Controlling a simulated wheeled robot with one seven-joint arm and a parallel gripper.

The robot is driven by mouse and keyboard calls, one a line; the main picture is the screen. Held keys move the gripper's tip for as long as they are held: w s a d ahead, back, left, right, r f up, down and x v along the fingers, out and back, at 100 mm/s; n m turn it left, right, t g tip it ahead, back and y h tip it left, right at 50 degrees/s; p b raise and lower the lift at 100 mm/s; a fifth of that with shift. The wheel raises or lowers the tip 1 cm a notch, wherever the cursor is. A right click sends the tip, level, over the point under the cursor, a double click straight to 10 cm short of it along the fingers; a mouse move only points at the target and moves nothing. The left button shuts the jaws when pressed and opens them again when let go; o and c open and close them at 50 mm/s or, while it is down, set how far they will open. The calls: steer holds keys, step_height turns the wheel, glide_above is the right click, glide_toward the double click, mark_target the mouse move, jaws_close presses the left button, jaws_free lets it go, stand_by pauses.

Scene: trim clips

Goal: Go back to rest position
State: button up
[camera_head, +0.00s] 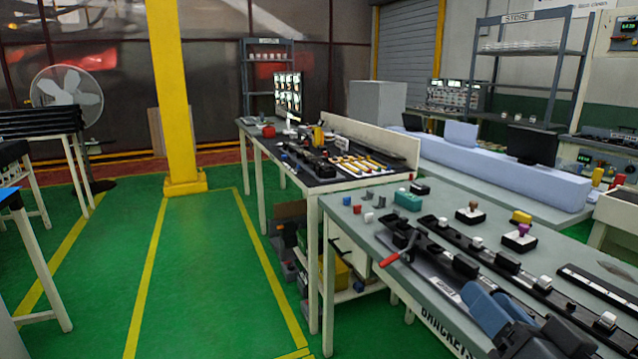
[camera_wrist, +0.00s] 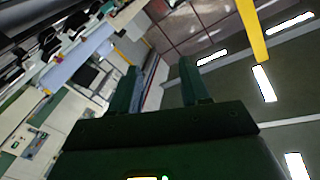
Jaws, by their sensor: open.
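My gripper (camera_wrist: 157,75) shows in the wrist view as a dark green body with two fingers standing well apart. Nothing is between the fingers. The wrist view is strongly tilted: ceiling lights and a yellow post lie beyond the gripper on the right, benches on the left. In the head view, blue and dark parts of my arm show at the lower right, over the front edge of the near bench (camera_head: 372,222). I cannot make out the fingertips there.
The near bench carries black rails, a red-handled tool (camera_head: 398,250), a teal block (camera_head: 408,201) and several small parts. A second bench (camera_head: 262,146) stands behind it. A yellow post (camera_head: 172,90) rises at the left. The green floor (camera_head: 200,265) between is clear.

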steer(key=s+a+f+m+g+h, duration=0.1)
steer(key=s+a+f+h, duration=0.1)
steer(key=s+f, duration=0.55)
steer(key=s+a+f+m+g+h, duration=0.15)
steer(key=s+f, duration=0.35)
steer(key=s, duration=0.5)
steer(key=s+d+n, duration=0.3)
steer(key=s+n, duration=0.3)
steer(key=s, duration=1.1)
steer(key=shift+s+n+y, duration=0.25)
steer(key=shift+n+y, duration=0.1)
steer(key=shift+y, duration=0.1)
steer(key=shift+d+g, duration=0.1)
steer(key=shift+g, duration=0.15)
